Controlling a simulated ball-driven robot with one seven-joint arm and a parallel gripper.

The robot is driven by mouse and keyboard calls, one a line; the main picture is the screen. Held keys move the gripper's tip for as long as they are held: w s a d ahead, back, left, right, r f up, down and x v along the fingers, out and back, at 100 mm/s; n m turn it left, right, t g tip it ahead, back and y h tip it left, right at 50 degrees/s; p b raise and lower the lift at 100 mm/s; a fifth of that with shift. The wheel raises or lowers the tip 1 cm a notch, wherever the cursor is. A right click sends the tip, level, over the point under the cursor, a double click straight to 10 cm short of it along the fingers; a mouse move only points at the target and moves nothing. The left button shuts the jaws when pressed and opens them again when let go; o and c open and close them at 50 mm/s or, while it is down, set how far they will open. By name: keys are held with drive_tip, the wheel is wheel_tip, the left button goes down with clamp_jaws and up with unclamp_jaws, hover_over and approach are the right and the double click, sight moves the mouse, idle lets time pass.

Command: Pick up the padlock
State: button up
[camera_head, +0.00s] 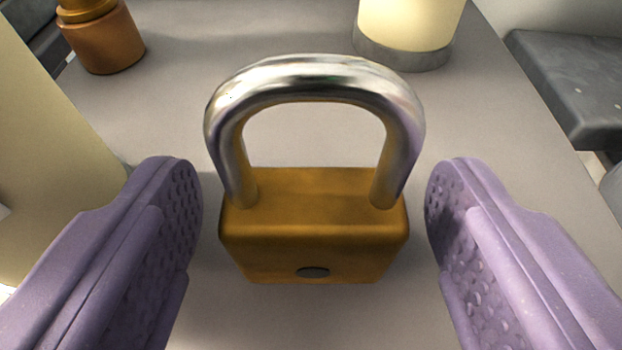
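The padlock (314,238) has a brass-coloured body with a dark keyhole on its near face and a shiny silver shackle. It stands upright on a grey surface in the middle of the view, shackle up. My gripper (314,215) is open, with one purple, dimpled finger on each side of the padlock. A small gap shows between each finger and the padlock body, so neither finger appears to touch it. The gripper holds nothing.
The grey surface (190,60) is clear right around the padlock. A copper-brown container (105,42) stands at the back left. A cream cylinder with a grey base (405,52) stands behind the padlock to the right. A cream object (45,150) fills the left edge. A dark grey slab (575,85) lies beyond the right edge.

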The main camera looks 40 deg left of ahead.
drive_tip(key=c, duration=1)
drive_tip(key=shift+o, duration=0.2)
drive_tip(key=shift+r, duration=0.1)
